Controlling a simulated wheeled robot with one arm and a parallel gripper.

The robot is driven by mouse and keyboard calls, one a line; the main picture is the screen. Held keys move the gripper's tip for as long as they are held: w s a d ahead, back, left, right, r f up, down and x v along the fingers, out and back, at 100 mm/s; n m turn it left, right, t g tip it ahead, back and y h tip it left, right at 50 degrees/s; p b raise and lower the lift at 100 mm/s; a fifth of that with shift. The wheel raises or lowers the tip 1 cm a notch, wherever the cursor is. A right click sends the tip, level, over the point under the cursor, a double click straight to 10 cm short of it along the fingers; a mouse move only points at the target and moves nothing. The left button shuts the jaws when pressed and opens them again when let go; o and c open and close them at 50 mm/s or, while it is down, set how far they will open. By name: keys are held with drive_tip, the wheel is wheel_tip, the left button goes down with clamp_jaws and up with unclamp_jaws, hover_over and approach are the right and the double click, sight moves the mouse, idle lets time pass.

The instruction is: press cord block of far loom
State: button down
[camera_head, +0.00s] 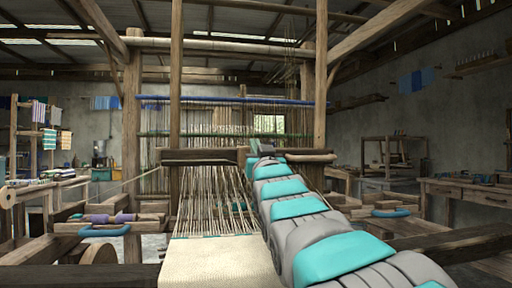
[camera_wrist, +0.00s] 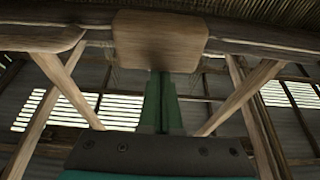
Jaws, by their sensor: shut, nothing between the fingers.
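In the wrist view a flat wooden block with rounded corners (camera_wrist: 160,40), which looks like the cord block, sits at top centre in front of a crossbeam. My gripper (camera_wrist: 160,76) is shut and empty, its dark green fingers pointing at the block's lower edge. The tips look very close to the block; I cannot tell whether they touch. In the head view my arm reaches up and away to the loom (camera_head: 133,130), and my gripper (camera_head: 255,146) is small at its far end, in front of the loom's crossbar. The block is not clearly made out there.
Pale cloth (camera_head: 215,262) and many warp threads (camera_head: 210,205) lie left of my arm. Upright wooden posts (camera_head: 321,85) frame the loom. A side bench with a blue ring (camera_head: 391,212) stands right, and a workbench (camera_head: 470,192) by the right wall.

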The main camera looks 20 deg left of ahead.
drive_tip(key=shift+f, duration=0.1)
drive_tip(key=shift+r, duration=2.1)
drive_tip(key=b+v, duration=0.1)
drive_tip(key=v, duration=0.9)
drive_tip(key=shift+s+d, duration=0.2)
